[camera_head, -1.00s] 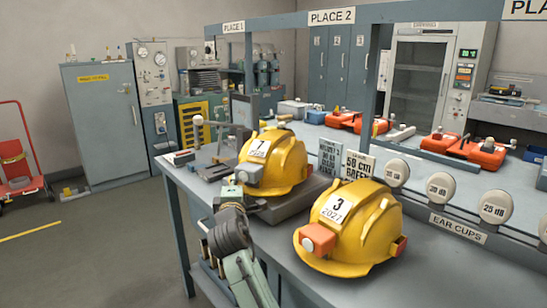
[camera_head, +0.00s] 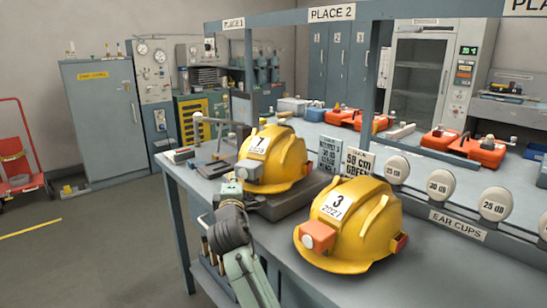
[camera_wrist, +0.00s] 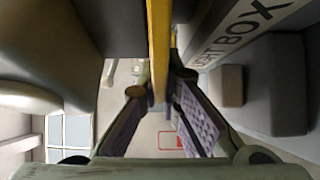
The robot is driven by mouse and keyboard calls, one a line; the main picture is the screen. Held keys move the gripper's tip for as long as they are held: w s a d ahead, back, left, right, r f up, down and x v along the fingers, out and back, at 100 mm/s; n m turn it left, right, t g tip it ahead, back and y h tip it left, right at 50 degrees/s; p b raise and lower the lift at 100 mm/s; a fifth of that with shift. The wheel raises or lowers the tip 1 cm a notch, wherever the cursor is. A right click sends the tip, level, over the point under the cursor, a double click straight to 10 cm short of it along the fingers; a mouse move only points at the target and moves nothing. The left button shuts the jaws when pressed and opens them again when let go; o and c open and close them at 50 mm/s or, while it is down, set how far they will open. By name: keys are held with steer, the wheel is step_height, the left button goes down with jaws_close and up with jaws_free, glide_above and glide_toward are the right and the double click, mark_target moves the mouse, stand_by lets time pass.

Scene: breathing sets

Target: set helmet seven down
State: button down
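Helmet seven (camera_head: 280,163) is yellow with a "7" label and a grey lamp. In the head view it is over a dark grey base (camera_head: 298,202) on the bench, left of helmet three; I cannot tell whether it touches that base. My gripper (camera_wrist: 156,92) is at its front left, and my arm hides part of the near side. In the wrist view a thin yellow edge (camera_wrist: 158,45) runs between the two fingers, which close in on it from both sides. The fingertips are hidden in the head view.
Helmet three (camera_head: 352,225), yellow with an orange lamp, stands close on the right. White ear cups (camera_head: 439,186) line the rail behind it. A sign reading "GHT BOX" (camera_wrist: 240,30) shows at the right in the wrist view. A post (camera_head: 371,95) rises behind the helmets.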

steer(key=shift+r, duration=0.25)
stand_by(0.3)
